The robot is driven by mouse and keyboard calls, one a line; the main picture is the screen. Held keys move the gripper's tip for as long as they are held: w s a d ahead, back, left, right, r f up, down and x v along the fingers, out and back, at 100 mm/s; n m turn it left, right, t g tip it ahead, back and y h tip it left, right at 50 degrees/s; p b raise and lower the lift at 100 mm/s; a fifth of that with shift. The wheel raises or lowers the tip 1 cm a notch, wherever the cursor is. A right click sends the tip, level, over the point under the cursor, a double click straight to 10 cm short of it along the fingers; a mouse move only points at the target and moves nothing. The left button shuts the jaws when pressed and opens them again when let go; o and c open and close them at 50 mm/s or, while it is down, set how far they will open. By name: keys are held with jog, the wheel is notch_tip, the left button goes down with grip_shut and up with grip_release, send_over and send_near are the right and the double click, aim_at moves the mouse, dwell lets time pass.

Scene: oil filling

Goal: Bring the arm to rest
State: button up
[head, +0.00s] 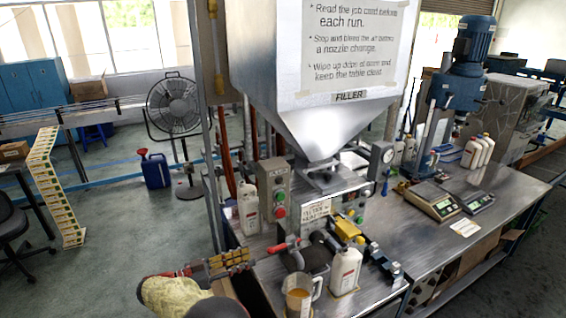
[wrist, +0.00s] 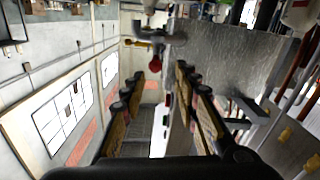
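My gripper (head: 236,262) is low in the head view, just left of the steel table's (head: 430,238) near left corner. In the wrist view my gripper (wrist: 158,78) shows two dark fingers with brownish pads, spread apart. Nothing is between them but background. The red-handled valve (head: 286,245) of the filler is a little right of the fingers in the head view, and they look apart from it. Part of my gripper is cut off or overlapped at the bottom of the head view.
A jug with amber liquid (head: 299,297) and a white bottle (head: 345,270) stand at the table's front. The filler hopper (head: 322,130) rises behind them. Two scales (head: 434,201) are to the right.

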jog(key=w+a+f+n+t+y, duration=0.4)
jog(key=w+a+f+t+y, duration=0.1)
jog(key=w+a+f+y, duration=0.4)
jog(key=s+a+r+n+g+y, duration=0.1)
jog(key=s+a+n+g+y, duration=0.4)
jog(key=a+y, duration=0.6)
jog(key=s+d+r+g+h+b, duration=0.1)
jog(key=s+d+r, duration=0.4)
jog(key=s+d, duration=0.7)
jog(key=s+d+r+g+h+b, duration=0.1)
jog(key=s+d+r, duration=0.5)
jog(key=d, duration=1.9)
jog(key=s+d+r+n+g+h+b, duration=0.1)
jog(key=s+d+r, duration=0.5)
jog(key=s+d, duration=1.2)
jog(key=shift+s+d+g+h+b, duration=0.3)
jog(key=shift+s+d+h+b, duration=0.15)
jog(key=shift+h+b, duration=0.65)
